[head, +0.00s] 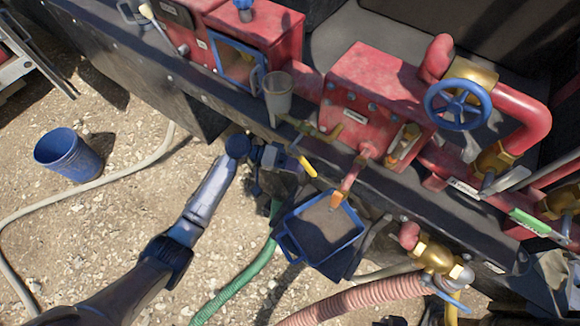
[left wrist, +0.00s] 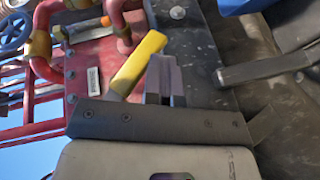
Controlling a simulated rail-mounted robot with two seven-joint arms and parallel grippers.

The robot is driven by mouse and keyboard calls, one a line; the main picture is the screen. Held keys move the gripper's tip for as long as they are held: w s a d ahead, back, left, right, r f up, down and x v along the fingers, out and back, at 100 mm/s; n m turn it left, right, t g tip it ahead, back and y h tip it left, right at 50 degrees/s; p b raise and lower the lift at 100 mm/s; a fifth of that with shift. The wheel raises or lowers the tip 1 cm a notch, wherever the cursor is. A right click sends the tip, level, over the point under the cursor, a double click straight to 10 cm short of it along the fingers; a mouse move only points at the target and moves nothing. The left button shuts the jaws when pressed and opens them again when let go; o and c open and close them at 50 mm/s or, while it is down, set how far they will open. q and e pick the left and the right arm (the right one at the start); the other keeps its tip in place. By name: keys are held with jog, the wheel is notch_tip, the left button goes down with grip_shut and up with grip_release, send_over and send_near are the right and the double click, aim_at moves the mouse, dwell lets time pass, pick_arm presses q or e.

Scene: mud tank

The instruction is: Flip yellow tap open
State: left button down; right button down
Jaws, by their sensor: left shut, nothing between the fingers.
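The yellow tap handle (head: 304,163) hangs slanted below a brass fitting on the front of the red box (head: 372,82). In the left wrist view the yellow handle (left wrist: 138,65) fills the middle, slanting across the picture. My left gripper (head: 289,163) is right beside the handle. In the left wrist view its fingers (left wrist: 163,75) are shut, with nothing between them, and their tips lie against or very near the handle's side. I cannot tell whether they touch. My right gripper does not show in either view.
A blue-rimmed mud container (head: 289,247) hangs just below the tap. An orange-tipped tap (head: 345,188) is close to the right. A green hose (head: 236,284) runs below. A blue bucket (head: 68,155) stands on open gravel at left.

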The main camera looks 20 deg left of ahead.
aim_at(313, 175)
pick_arm(q)
jog(key=shift+s+d+r+n+t+h+b, duration=0.3)
jog(key=shift+d+r+n+h+b, duration=0.35)
jog(key=shift+h+b, duration=0.85)
jog(key=shift+s+d+r+n+t+h+b, duration=0.1)
jog(key=shift+d+r+n+t+h+b, duration=0.5)
jog(key=shift+h+b, duration=0.8)
jog(key=shift+s+d+r+n+t+h+b, duration=0.2)
jog(key=shift+d+r+n+h+b, duration=0.25)
jog(key=shift+d+n+h+b, duration=0.95)
jog(key=shift+a+r+m+b, duration=0.1)
jog(key=shift+a+m+b, duration=0.4)
jog(key=shift+a, duration=0.2)
jog(key=f+b, duration=0.5)
jog(key=shift+a, duration=0.2)
jog(key=r+b+v, duration=0.1)
jog(key=v, duration=0.8)
jog(key=shift+a+b, duration=0.3)
jog(key=shift+a, duration=0.15)
jog(key=shift+r, duration=0.1)
